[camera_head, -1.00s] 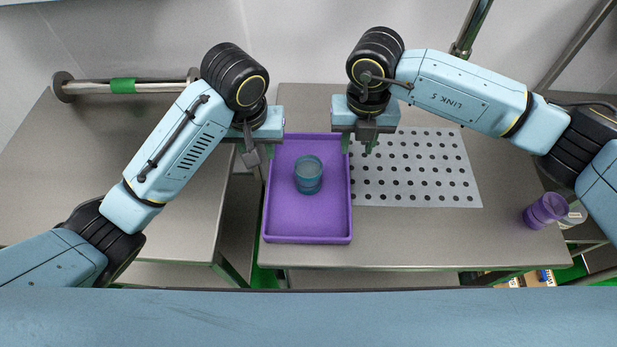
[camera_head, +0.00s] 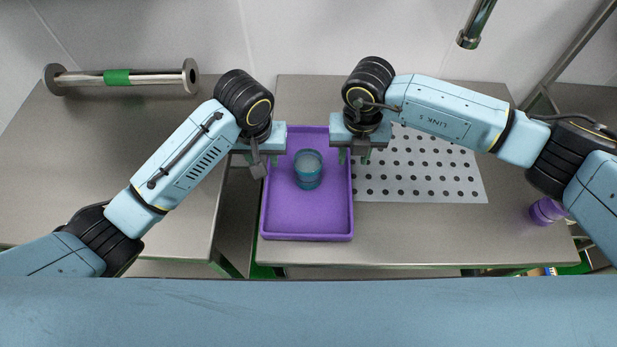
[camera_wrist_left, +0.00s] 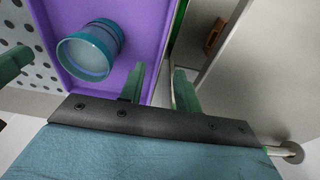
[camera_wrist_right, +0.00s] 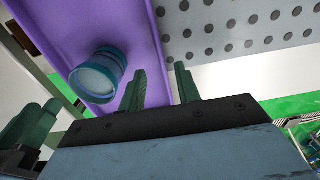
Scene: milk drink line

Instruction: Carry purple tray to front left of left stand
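The purple tray (camera_head: 305,222) lies flat at the left edge of the right-hand table and holds a teal cup (camera_head: 308,170) standing upright. My left gripper (camera_head: 262,158) is at the tray's left wall. In the left wrist view its fingers (camera_wrist_left: 160,88) are apart, one on each side of the wall. My right gripper (camera_head: 356,157) is at the right wall; in the right wrist view its fingers (camera_wrist_right: 160,88) are also apart, one on each side. Neither is visibly clamped.
A perforated white plate (camera_head: 430,165) lies right of the tray on the right-hand table (camera_head: 400,230). A purple cup (camera_head: 545,211) stands at that table's right end. A narrow gap separates the two tables.

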